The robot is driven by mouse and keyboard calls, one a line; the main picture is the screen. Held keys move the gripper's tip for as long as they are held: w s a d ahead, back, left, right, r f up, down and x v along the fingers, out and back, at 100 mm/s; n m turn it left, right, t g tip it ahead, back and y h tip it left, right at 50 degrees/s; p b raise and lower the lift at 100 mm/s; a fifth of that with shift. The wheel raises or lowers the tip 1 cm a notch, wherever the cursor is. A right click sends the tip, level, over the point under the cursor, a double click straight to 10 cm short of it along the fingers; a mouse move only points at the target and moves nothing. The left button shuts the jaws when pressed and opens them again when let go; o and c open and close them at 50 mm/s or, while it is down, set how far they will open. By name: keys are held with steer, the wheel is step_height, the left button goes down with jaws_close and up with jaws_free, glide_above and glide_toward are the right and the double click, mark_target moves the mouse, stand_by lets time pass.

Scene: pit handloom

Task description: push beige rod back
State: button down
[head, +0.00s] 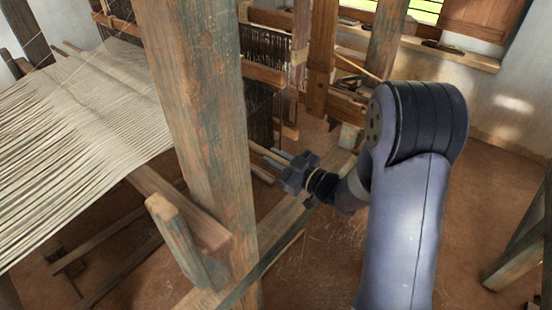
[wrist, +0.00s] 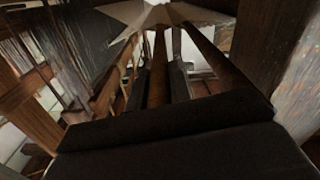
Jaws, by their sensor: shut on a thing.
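My gripper (head: 280,161) is in the middle of the head view, just right of the thick front post, pointing left into the loom. A thin tan rod (head: 262,151) runs from its fingertips towards the post and is probably the beige rod. In the wrist view, a brownish rod (wrist: 158,72) lies lengthwise between the two dark fingers, and my gripper (wrist: 161,88) is shut on it. The rod's colour is dark there. Its far end and what it meets are not clear in either view.
The thick weathered post (head: 200,120) stands close beside my gripper. A long low beam (head: 285,230) runs below it. Pale warp threads (head: 75,125) stretch at the left, and dark heddles (head: 262,90) hang behind. Another brown bar (wrist: 215,62) lies right of the fingers. Open floor is at the right.

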steer(key=shift+s+a+b, duration=0.7)
steer(key=shift+s+b, duration=0.1)
steer(key=shift+s, duration=0.15)
steer(key=shift+f, duration=0.1)
steer(key=c, duration=1.3)
jaws_free()
steer(key=shift+s+a, duration=0.1)
